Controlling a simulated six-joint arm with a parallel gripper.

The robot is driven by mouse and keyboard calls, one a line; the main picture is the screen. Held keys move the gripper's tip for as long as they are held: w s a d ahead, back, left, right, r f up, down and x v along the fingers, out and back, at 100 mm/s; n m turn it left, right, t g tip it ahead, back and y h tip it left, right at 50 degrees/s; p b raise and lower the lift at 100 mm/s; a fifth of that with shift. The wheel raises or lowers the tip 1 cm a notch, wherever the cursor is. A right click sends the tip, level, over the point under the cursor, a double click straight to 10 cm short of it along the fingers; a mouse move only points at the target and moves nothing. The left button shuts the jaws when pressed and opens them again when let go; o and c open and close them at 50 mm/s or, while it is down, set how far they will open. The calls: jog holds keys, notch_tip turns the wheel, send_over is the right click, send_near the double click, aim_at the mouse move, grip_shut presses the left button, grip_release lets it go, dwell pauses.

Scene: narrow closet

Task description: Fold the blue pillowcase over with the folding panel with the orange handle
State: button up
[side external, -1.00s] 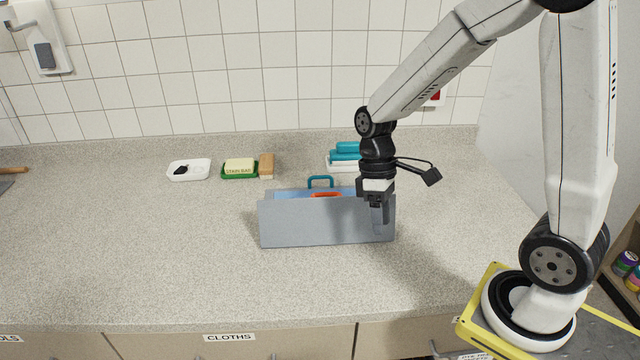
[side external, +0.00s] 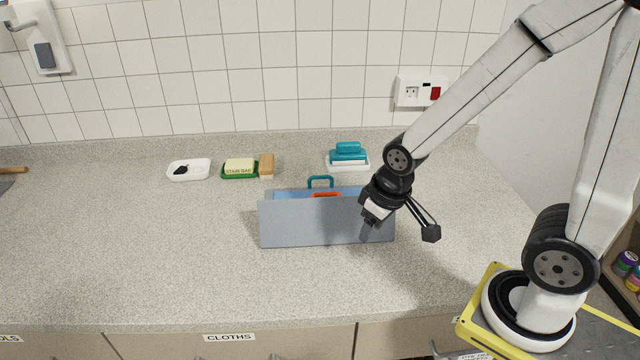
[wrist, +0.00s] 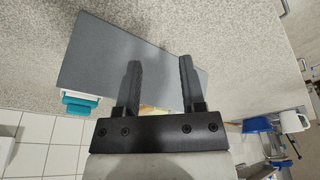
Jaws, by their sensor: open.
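The folding panel (side external: 310,225) is grey and stands raised near the middle of the counter, its broad face toward the side camera. Its orange handle (side external: 326,195) shows just above its top edge. A strip of light blue (side external: 290,194), seemingly the pillowcase, shows behind that edge; the rest is hidden. My gripper (side external: 369,230) is at the panel's right part, on the camera side, tilted down. In the wrist view my gripper (wrist: 160,75) has its two fingers apart with nothing held between them, and the panel's grey face (wrist: 110,50) lies beyond them. I cannot tell if they touch it.
A teal handle (side external: 320,181) stands behind the panel.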

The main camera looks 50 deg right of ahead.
jog(key=shift+w, duration=0.1)
jog(key=c, duration=0.6)
jog(key=shift+w+d+r, duration=0.1)
jog(key=shift+w, duration=0.1)
grip_shut()
jog(key=w+d+r+m+g+y, duration=0.1)
jog(key=w+d+r+m+g, duration=0.2)
jog(key=w+d, duration=0.4)
jog(key=w+d+r+m+g+y, duration=0.2)
jog(key=w+d+m, duration=0.3)
jog(key=w, duration=0.9)
jog(key=shift+w+d+r+m+g, duration=0.4)
jog(key=shift+d+g, duration=0.2)
jog(key=shift+d, duration=0.5)
